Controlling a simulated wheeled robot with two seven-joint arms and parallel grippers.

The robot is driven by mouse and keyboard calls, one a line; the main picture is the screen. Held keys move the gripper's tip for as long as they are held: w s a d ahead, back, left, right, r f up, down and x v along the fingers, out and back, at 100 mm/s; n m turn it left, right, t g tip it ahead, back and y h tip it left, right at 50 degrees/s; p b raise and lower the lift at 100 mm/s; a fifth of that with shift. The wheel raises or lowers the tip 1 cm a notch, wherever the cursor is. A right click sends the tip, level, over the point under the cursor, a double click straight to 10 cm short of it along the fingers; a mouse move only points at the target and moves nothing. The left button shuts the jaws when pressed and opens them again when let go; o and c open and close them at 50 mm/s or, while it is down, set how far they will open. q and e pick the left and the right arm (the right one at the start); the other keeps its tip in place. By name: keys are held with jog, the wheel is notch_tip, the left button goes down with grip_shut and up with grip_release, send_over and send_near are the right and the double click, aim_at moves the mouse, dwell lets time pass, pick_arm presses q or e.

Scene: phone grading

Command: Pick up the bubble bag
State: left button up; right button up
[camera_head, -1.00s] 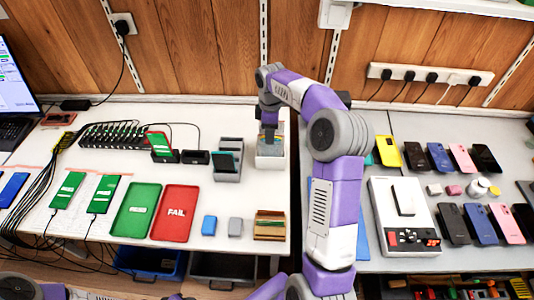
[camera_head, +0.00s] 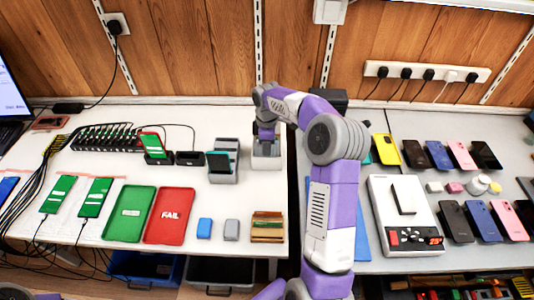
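My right arm reaches from the bottom centre to the back of the white table. My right gripper (camera_head: 265,138) points down at a pale grey open-topped holder (camera_head: 267,162) near the table's back right. Its fingertips are small and partly hidden at the holder's mouth, so I cannot tell whether they are open or shut. I cannot make out a bubble bag clearly; anything inside that holder is covered by the gripper. My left gripper is out of view.
A grey stand (camera_head: 222,168) with a dark device is just left of the holder. Green (camera_head: 129,214) and red (camera_head: 170,215) trays, a small brown box (camera_head: 267,227) and charging phones lie in front. A white instrument (camera_head: 405,215) and several phones are on the right table.

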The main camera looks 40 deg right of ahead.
grip_shut()
jog(key=shift+r, duration=0.15)
